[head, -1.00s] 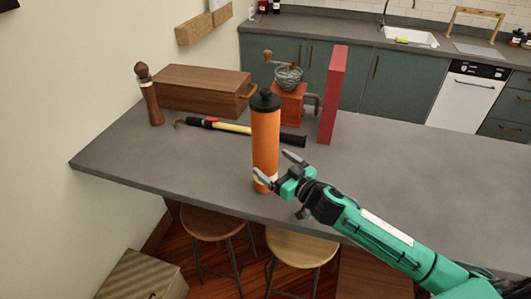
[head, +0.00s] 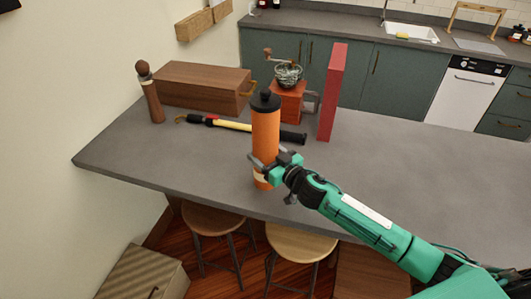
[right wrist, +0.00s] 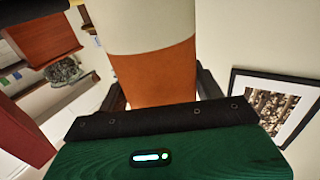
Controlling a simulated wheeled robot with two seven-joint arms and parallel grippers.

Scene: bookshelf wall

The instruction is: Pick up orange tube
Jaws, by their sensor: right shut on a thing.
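The orange tube (head: 265,135) with a black cap stands upright on the grey counter (head: 350,185) near its front edge. My right gripper (head: 266,166) is shut on the lower part of the tube, its fingers on either side. In the right wrist view the tube's orange and whitish surface (right wrist: 155,75) fills the space between the fingers (right wrist: 160,92). I cannot tell whether the tube's base is touching the counter. My left gripper is not in view.
Behind the tube lie a yellow-and-black hammer-like tool (head: 235,125), a wooden box (head: 203,86), a coffee grinder (head: 288,95) and an upright red book (head: 332,92). A pepper mill (head: 150,93) stands at left. Stools (head: 300,243) are below the front edge. The counter's right side is clear.

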